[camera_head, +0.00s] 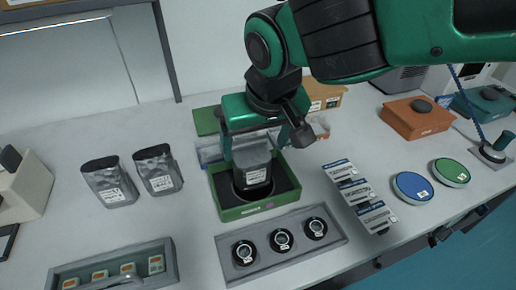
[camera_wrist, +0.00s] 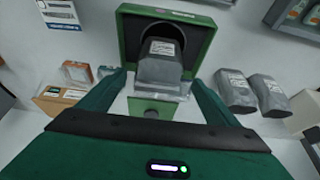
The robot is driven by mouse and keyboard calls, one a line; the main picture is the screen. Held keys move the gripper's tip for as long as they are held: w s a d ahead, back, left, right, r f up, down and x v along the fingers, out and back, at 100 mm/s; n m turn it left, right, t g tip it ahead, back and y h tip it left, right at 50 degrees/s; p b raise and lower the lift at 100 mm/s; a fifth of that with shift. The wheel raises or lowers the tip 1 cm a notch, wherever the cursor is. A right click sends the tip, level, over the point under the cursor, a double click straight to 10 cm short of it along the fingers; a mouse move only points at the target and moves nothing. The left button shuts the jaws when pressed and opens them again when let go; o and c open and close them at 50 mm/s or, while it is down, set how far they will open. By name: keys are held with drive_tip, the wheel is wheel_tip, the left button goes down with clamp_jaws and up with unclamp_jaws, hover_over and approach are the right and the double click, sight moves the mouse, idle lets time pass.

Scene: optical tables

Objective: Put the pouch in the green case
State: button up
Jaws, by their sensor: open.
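The green case (camera_head: 228,213) is open on the table, with a dark inside and a round recess. A grey pouch (camera_head: 253,176) with a white label stands in it, its base at the recess. In the wrist view the pouch (camera_wrist: 161,66) overlaps the near rim of the case (camera_wrist: 125,37); its underside is hidden. My gripper (camera_head: 263,146) is open above the case, its fingers either side of the pouch's upper part. In the wrist view the fingers of my gripper (camera_wrist: 161,84) stand apart, with visible gaps to the pouch.
A grey tray with round parts (camera_head: 236,273) sits in front. Labelled packs (camera_head: 352,190), a blue disc (camera_head: 411,187) and a green disc (camera_head: 450,172) are to the right. An orange case (camera_head: 415,119) stands farther right.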

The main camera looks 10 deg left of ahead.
drive_tip(key=shift+s+r, duration=0.1)
drive_tip(key=shift+r, duration=0.25)
drive_tip(key=w+d+f+m+g+h, duration=0.1)
drive_tip(key=w+d+m, duration=0.2)
drive_tip(key=d, duration=1.1)
drive_tip(key=w+d+f+m+h, duration=0.1)
drive_tip(key=w+d+m+h, duration=0.15)
drive_tip(key=d, duration=1.15)
drive_tip(key=s+d+f+m+g, duration=0.1)
drive_tip(key=s+d+f+m, duration=0.1)
drive_tip(key=s+d, duration=0.6)
drive_tip(key=s+d+f+m+g+y, duration=0.1)
drive_tip(key=s+d+f+m, duration=0.2)
drive_tip(key=d, duration=1.1)
drive_tip(key=s+m, duration=0.2)
drive_tip(key=s, duration=0.3)
drive_tip(key=shift+s+d+g, duration=0.15)
drive_tip(key=shift+s+g, duration=0.25)
drive_tip(key=shift+f, duration=0.1)
